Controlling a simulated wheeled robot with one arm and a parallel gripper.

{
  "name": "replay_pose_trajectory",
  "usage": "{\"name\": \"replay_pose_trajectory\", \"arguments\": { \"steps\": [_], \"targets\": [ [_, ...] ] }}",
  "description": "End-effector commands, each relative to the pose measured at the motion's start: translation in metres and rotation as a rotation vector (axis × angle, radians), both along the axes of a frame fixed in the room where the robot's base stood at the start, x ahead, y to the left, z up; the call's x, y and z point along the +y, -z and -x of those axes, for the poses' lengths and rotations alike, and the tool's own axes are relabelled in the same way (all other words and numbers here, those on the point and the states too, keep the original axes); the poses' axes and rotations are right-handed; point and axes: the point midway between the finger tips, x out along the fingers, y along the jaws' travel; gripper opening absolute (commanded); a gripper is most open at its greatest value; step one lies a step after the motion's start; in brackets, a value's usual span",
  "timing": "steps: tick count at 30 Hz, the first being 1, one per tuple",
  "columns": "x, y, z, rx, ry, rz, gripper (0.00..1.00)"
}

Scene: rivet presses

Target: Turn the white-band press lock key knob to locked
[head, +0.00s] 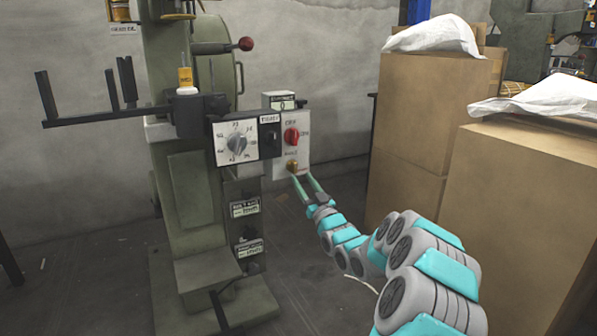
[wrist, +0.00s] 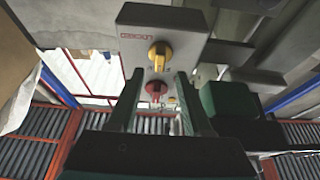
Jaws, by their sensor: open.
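The press (head: 180,200) is green, with a pale band partly visible on its column. Its white side panel (head: 277,160) carries a red knob (head: 291,136) and, below it, a brass-yellow key knob (head: 292,167). In the wrist view the yellow knob (wrist: 159,55) lies just beyond the fingertips, roughly centred between them, and the red knob (wrist: 156,88) shows between the fingers. My gripper (head: 302,178) is open and empty, its two green fingers pointing at the yellow knob; it also shows in the wrist view (wrist: 160,73). Contact with the knob cannot be told.
A dial box (head: 237,142) sits left of the panel. A red-ball lever (head: 245,44) sticks out above. Tall cardboard boxes (head: 425,130) with white sacks (head: 435,36) stand to the right of my arm. Some floor is clear between press and boxes.

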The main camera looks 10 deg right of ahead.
Motion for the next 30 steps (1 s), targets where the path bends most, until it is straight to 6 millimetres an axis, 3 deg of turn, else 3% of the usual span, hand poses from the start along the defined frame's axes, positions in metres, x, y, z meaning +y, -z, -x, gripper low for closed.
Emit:
{"name": "replay_pose_trajectory", "arguments": {
  "steps": [12, 25, 30],
  "targets": [
    [0.013, -0.015, -0.041, 0.005, 0.001, 0.002, 0.5],
    [0.015, -0.019, -0.047, 0.004, 0.001, 0.0, 0.5],
    [0.015, -0.019, -0.047, 0.003, 0.002, 0.0, 0.32]
  ]
}}
